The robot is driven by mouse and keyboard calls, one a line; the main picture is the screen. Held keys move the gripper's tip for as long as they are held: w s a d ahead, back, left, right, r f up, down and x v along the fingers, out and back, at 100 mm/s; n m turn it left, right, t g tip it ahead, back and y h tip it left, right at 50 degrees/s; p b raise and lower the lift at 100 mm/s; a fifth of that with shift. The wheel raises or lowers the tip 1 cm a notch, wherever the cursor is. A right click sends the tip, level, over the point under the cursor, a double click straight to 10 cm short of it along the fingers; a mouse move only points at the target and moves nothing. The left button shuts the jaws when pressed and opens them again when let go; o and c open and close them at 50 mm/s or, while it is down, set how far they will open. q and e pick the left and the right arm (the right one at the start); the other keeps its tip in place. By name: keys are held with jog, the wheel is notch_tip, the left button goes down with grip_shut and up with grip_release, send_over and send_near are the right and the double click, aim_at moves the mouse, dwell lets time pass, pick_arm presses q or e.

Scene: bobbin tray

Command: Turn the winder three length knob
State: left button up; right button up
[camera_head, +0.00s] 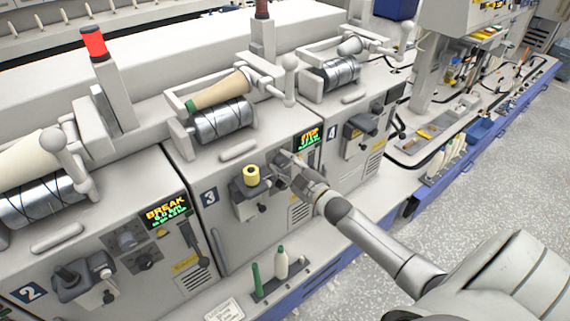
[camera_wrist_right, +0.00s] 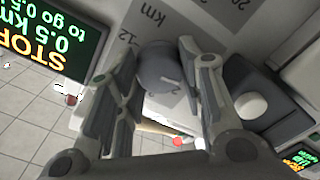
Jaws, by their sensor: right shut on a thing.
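Winder three (camera_head: 210,197) stands in the middle of the head view, with its number 3 on the front. Its lit display (camera_head: 308,137) reads STOP at the panel's upper right; the display in the right wrist view (camera_wrist_right: 50,38) reads STOP, 0.5 km to go. The dark grey round length knob (camera_wrist_right: 158,68) sits on a panel marked with km figures. My right gripper (camera_head: 290,166) reaches the panel just left of and below the display. In the right wrist view its fingers (camera_wrist_right: 160,88) are shut around the knob. In the head view the gripper hides the knob. My left gripper is out of view.
Winder two (camera_head: 30,292), its display reading BREAK, is at left; winder four (camera_head: 332,133) is at right. The floor (camera_head: 480,190) at right is clear.

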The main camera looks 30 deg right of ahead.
jog(key=m+p, duration=0.1)
jog(key=m, duration=0.2)
jog(key=shift+m, duration=2.3)
jog(key=o, duration=0.7)
jog(key=shift+o, duration=0.2)
jog(key=shift+s, duration=0.1)
jog(key=s+d, duration=0.1)
jog(key=s, duration=1)
jog(key=shift+s, duration=0.4)
